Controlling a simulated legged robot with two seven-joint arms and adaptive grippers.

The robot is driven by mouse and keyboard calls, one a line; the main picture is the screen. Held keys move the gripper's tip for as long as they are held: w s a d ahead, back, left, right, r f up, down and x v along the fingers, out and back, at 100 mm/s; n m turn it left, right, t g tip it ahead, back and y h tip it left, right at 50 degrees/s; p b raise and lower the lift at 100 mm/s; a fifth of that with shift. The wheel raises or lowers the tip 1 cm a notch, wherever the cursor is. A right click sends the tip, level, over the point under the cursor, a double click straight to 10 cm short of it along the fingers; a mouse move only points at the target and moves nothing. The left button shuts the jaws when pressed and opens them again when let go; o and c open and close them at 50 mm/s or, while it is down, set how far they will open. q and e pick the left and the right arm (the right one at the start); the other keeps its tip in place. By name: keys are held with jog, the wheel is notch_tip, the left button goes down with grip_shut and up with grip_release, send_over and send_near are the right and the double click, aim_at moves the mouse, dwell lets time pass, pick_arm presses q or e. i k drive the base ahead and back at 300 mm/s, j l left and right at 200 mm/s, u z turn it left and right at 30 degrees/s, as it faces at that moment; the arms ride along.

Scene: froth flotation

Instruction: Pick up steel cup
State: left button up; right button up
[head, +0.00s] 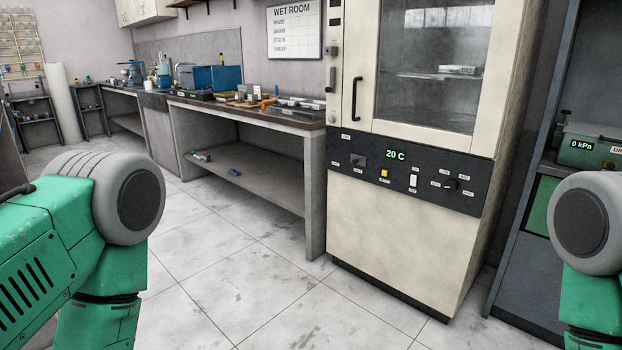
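I cannot make out a steel cup in the head view. The long workbench (318,126) at the back left carries many small items, too small to tell apart from here. Parts of my two green arms show at the left and right edges. Neither of my grippers is in view.
A cream oven cabinet (400,226) with a glass door and a "20 C" display stands right of the bench. A dark rack (517,255) with a green "0 kPa" unit (590,150) is at the far right. The tiled floor (235,255) ahead is clear.

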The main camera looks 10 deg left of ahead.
aim_at(239, 96)
jog(key=i+j+u, duration=0.4)
jog(key=i, duration=0.55)
jog(key=i+j+u, duration=0.1)
jog(key=i+u, duration=0.35)
jog(key=i, duration=0.45)
jog(key=i+z, duration=0.2)
jog(key=i, duration=0.35)
jog(key=i+j+z, duration=0.2)
jog(key=i, duration=0.35)
jog(key=i+j+z, duration=0.15)
jog(key=i, duration=0.4)
jog(key=k+j, duration=0.4)
jog(key=j, duration=0.1)
